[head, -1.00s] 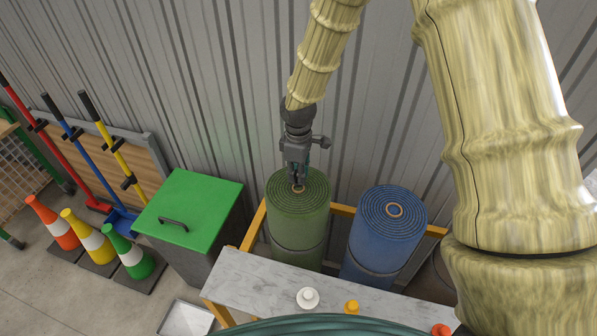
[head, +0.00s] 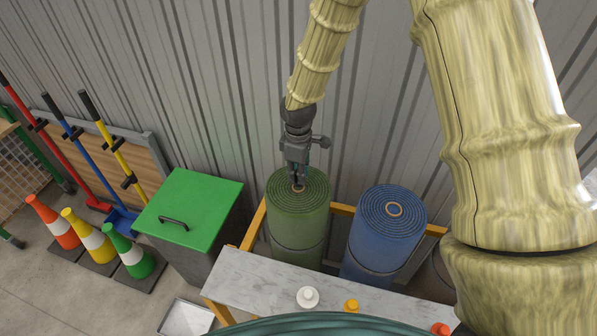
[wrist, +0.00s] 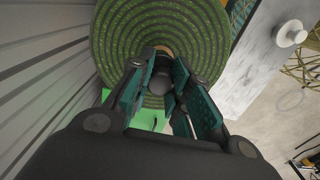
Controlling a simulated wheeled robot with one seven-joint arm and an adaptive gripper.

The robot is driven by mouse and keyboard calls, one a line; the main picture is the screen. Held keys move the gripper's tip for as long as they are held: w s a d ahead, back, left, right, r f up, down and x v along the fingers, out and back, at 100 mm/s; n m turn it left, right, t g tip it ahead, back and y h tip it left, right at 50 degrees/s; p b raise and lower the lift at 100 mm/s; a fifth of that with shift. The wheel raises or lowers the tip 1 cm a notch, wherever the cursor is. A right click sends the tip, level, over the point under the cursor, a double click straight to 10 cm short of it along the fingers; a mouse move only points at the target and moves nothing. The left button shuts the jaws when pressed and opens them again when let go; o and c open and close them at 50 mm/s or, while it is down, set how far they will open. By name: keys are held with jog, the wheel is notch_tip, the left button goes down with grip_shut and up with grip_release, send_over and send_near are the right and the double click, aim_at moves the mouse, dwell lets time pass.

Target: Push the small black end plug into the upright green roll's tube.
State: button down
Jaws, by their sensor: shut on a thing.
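The upright green roll (head: 298,215) stands against the wall, its spiral top facing up. Its tan tube rim (head: 299,188) is at the centre of the top. My gripper (head: 298,181) points down right over the tube. In the wrist view my gripper (wrist: 160,88) is shut on the dark end plug (wrist: 160,82), which sits between the fingertips. Part of the tan tube rim (wrist: 166,50) shows just beyond the plug; the fingers and plug hide the rest. I cannot tell whether the plug has entered the tube. In the head view the plug is not distinguishable.
A blue roll (head: 388,225) stands to the right. A pale bench (head: 255,287) in front carries a white knob-shaped piece (head: 308,297), a yellow one (head: 351,306) and an orange one (head: 441,329). A green-lidded bin (head: 190,205) stands left; the corrugated wall (head: 225,90) is close behind.

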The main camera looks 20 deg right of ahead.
jog(key=shift+f+b, duration=0.65)
jog(key=shift+f, duration=0.95)
jog(key=c, duration=1.2)
grip_release()
jog(key=shift+c, duration=0.2)
jog(key=shift+r, duration=0.1)
notch_tip(320, 180, up, 12)
jog(key=shift+f, duration=0.1)
